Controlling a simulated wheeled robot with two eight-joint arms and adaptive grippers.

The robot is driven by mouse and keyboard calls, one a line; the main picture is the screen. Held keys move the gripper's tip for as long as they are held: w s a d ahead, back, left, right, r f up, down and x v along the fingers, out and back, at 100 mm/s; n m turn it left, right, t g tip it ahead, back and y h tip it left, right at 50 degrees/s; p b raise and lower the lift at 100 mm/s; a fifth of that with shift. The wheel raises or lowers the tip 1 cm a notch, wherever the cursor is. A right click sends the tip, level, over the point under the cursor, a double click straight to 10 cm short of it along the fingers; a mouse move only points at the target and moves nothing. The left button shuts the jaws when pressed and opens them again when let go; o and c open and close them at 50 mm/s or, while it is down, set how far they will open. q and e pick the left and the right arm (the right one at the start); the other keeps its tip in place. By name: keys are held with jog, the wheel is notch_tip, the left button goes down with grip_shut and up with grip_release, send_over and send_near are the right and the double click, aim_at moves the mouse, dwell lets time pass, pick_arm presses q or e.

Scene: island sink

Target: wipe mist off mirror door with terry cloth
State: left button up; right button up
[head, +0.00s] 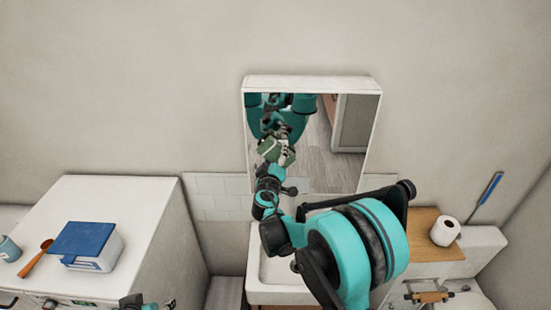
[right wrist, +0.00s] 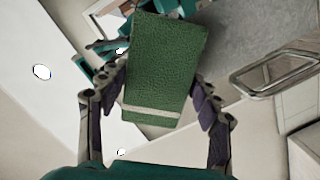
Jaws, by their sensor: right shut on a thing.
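The mirror door (head: 340,165) is on a white-framed cabinet on the wall. It reflects my teal body and a wooden floor; I cannot make out mist on it. The green terry cloth (head: 270,149) is in front of the mirror's left half. In the right wrist view the cloth (right wrist: 165,65) is a green folded piece with a pale stripe, between the fingers. My right gripper (right wrist: 163,88) is shut on it. I cannot tell whether the cloth touches the glass.
A white sink (head: 270,272) stands below the mirror, partly hidden by my right arm. A white counter (head: 130,200) at left bears a blue-lidded box (head: 88,245), a wooden spoon (head: 36,258) and a cup (head: 9,249).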

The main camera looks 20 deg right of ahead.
jog(key=shift+w+d, duration=0.1)
jog(key=shift+w, duration=0.2)
jog(key=shift+s+d, duration=0.1)
